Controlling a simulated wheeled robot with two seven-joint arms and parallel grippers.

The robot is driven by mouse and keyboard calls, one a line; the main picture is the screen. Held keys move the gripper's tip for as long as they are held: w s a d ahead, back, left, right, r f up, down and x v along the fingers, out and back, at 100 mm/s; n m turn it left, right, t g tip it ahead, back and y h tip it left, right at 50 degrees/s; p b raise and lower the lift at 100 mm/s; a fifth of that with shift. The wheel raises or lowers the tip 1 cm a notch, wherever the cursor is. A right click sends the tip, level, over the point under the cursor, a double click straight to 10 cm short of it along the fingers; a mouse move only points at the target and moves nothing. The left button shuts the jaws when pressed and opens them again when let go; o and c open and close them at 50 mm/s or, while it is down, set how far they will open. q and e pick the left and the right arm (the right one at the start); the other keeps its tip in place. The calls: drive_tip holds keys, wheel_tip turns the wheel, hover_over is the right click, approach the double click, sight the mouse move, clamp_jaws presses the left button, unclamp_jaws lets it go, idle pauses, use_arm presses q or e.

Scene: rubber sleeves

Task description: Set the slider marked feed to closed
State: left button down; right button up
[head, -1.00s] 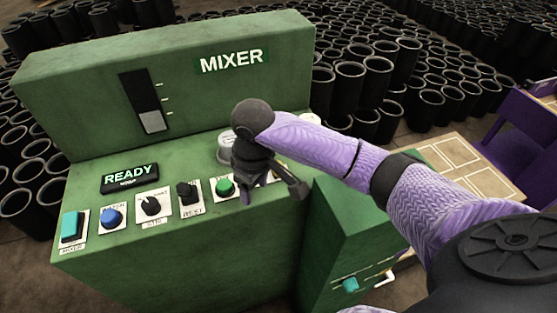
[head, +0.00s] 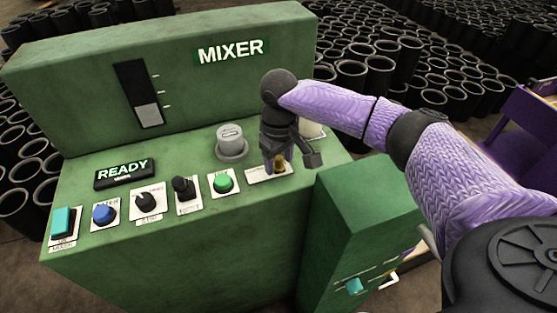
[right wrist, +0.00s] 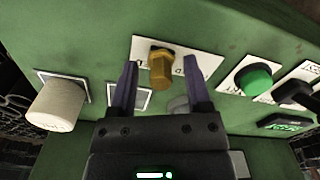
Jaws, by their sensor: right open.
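A brass-coloured knob (head: 280,164) stands on a white label plate (head: 262,174) on the green mixer panel, right of the green button. The plate's lettering is too small to read, so I cannot tell that it says feed. My right gripper (right wrist: 158,82) is open, with one finger on each side of the brass knob (right wrist: 160,68) in the right wrist view. I cannot tell whether a finger touches it. In the head view the gripper partly hides the knob and plate. My left gripper is not in view.
The green button (head: 223,182), black switch (head: 183,188), black dial (head: 146,203), blue button (head: 104,214) and teal rocker (head: 63,222) line the panel. A grey round cap (head: 231,140) stands behind. A cream knob (right wrist: 55,105) is nearby.

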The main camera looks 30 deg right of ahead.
clamp_jaws()
drive_tip(key=shift+r, duration=0.1)
idle(0.8)
idle(0.4)
